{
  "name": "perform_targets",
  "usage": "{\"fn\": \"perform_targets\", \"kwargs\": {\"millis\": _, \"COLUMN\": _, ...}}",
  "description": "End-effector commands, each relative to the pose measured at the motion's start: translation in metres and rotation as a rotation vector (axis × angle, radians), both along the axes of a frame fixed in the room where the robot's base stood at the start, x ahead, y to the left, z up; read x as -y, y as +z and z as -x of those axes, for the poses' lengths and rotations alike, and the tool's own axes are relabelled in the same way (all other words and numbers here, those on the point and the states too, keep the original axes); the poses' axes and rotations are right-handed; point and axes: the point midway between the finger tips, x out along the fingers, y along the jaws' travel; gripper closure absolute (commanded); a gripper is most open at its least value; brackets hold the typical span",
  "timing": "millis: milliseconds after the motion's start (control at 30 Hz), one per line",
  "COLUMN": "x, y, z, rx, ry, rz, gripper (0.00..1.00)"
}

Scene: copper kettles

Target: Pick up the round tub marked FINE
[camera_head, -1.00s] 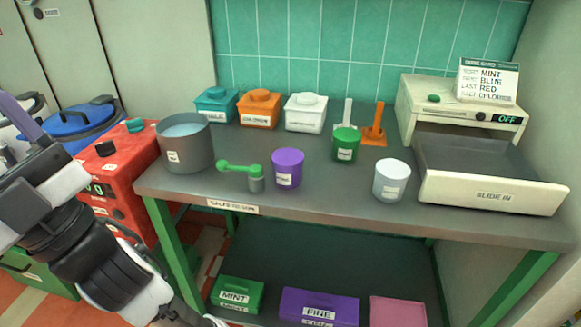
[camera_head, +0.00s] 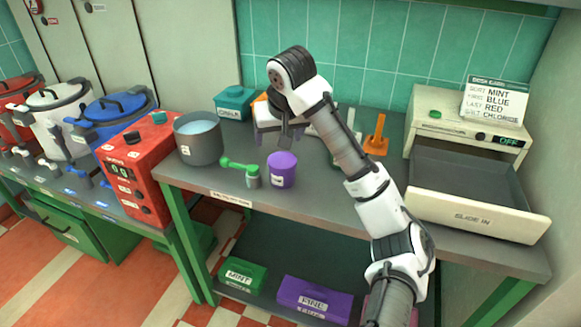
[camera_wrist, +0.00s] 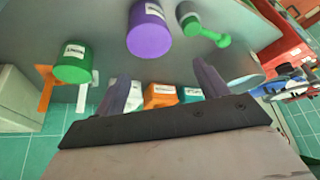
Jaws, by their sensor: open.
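A round purple tub (camera_head: 282,170) with a white label stands upright on the dark table, near its front; the label is too small to read. It also shows in the wrist view (camera_wrist: 149,32), top centre, beyond the fingers. A round green tub (camera_wrist: 72,63) stands to its left there; its label is not clearly legible. My gripper (camera_head: 281,139) is open and empty, above the table just behind the purple tub. Its two fingers also show in the wrist view (camera_wrist: 160,84), apart with nothing between them.
Lidded boxes, such as the teal one (camera_head: 234,103), line the back. An open drawer (camera_head: 478,207) fills the right. A purple FINE box (camera_head: 315,299) lies on the lower shelf.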

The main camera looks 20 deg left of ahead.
Motion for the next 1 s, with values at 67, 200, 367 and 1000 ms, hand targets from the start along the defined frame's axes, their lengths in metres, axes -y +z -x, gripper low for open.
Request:
{"fn": "perform_targets", "kwargs": {"millis": 67, "x": 0.013, "y": -0.001, "z": -0.001, "rx": -0.031, "ry": -0.024, "rz": 0.032, "gripper": 0.27}}
{"fn": "perform_targets", "kwargs": {"millis": 200, "x": 0.013, "y": -0.016, "z": -0.005, "rx": -0.047, "ry": -0.032, "rz": 0.042, "gripper": 0.27}}
{"fn": "perform_targets", "kwargs": {"millis": 367, "x": 0.005, "y": -0.046, "z": -0.015, "rx": -0.047, "ry": -0.029, "rz": 0.04, "gripper": 0.27}}
{"fn": "perform_targets", "kwargs": {"millis": 1000, "x": -0.008, "y": -0.118, "z": -0.036, "rx": -0.041, "ry": -0.032, "rz": 0.042, "gripper": 0.27}}
